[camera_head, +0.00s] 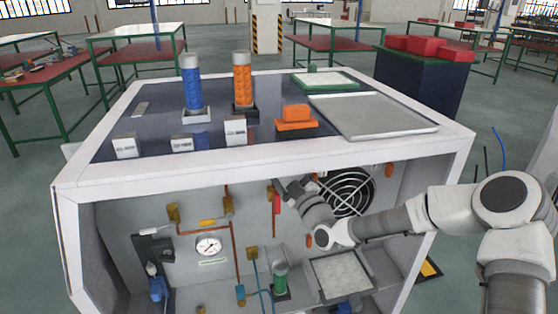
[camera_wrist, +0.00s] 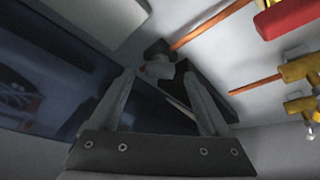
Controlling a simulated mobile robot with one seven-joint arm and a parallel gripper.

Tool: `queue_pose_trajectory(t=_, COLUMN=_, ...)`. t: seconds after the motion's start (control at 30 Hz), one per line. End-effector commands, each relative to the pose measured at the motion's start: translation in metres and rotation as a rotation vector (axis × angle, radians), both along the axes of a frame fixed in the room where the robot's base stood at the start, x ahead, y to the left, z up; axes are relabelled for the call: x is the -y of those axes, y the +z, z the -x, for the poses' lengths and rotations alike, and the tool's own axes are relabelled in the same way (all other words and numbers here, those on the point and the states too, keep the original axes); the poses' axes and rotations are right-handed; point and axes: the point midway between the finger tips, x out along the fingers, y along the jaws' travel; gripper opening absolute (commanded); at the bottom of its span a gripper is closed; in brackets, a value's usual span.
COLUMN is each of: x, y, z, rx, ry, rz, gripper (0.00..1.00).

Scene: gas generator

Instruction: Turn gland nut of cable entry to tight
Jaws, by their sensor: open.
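My gripper (camera_wrist: 159,78) is open in the wrist view, its two grey fingers spread and tilted toward each other. A small dark grey fitting (camera_wrist: 157,50) with a lighter grey block below it lies just beyond the fingertips, roughly between them. It looks like the cable entry with its gland nut, but the picture is too dark to be sure. No contact with the fingers shows. In the head view my gripper (camera_head: 288,190) is inside the generator housing (camera_head: 160,175), high near the back wall, left of the black fan grille (camera_head: 346,192). The gland nut cannot be made out there.
A copper pipe (camera_wrist: 205,27), a red handle (camera_wrist: 290,15) and brass fittings (camera_wrist: 300,72) lie right of the fingers. A gauge (camera_head: 208,246) and a green cylinder (camera_head: 280,280) are lower inside. The housing's white top edge (camera_head: 290,166) overhangs my arm.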

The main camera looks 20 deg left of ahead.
Motion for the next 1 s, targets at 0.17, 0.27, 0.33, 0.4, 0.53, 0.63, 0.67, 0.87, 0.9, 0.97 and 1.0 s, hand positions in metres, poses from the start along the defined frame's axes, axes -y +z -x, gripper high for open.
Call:
queue_pose_trajectory(t=0.17, x=-0.0103, y=0.0044, z=-0.0094, rx=0.0, ry=-0.001, rz=-0.001, gripper=0.8)
queue_pose_trajectory(t=0.27, x=-0.0123, y=0.0048, z=-0.0114, rx=-0.001, ry=0.0, rz=0.0, gripper=0.8)
queue_pose_trajectory(t=0.33, x=-0.0127, y=0.0049, z=-0.0117, rx=-0.002, ry=0.0, rz=0.0, gripper=0.8)
queue_pose_trajectory(t=0.4, x=-0.0127, y=0.0049, z=-0.0117, rx=-0.002, ry=0.0, rz=0.0, gripper=0.8)
queue_pose_trajectory(t=0.53, x=-0.0126, y=0.0049, z=-0.0115, rx=-0.002, ry=0.0, rz=0.0, gripper=0.76)
queue_pose_trajectory(t=0.63, x=-0.0125, y=0.005, z=-0.0114, rx=-0.001, ry=0.0, rz=0.001, gripper=0.58)
queue_pose_trajectory(t=0.67, x=-0.0125, y=0.005, z=-0.0114, rx=-0.001, ry=0.0, rz=0.001, gripper=0.53)
queue_pose_trajectory(t=0.87, x=-0.0124, y=0.0049, z=-0.0113, rx=0.0, ry=0.001, rz=0.001, gripper=0.17)
queue_pose_trajectory(t=0.9, x=-0.0124, y=0.0049, z=-0.0113, rx=0.0, ry=0.001, rz=0.001, gripper=0.1)
queue_pose_trajectory(t=0.97, x=-0.0124, y=0.005, z=-0.0112, rx=0.0, ry=0.001, rz=0.001, gripper=0.0)
queue_pose_trajectory(t=1.0, x=-0.0124, y=0.005, z=-0.0112, rx=0.0, ry=0.001, rz=0.001, gripper=0.0)
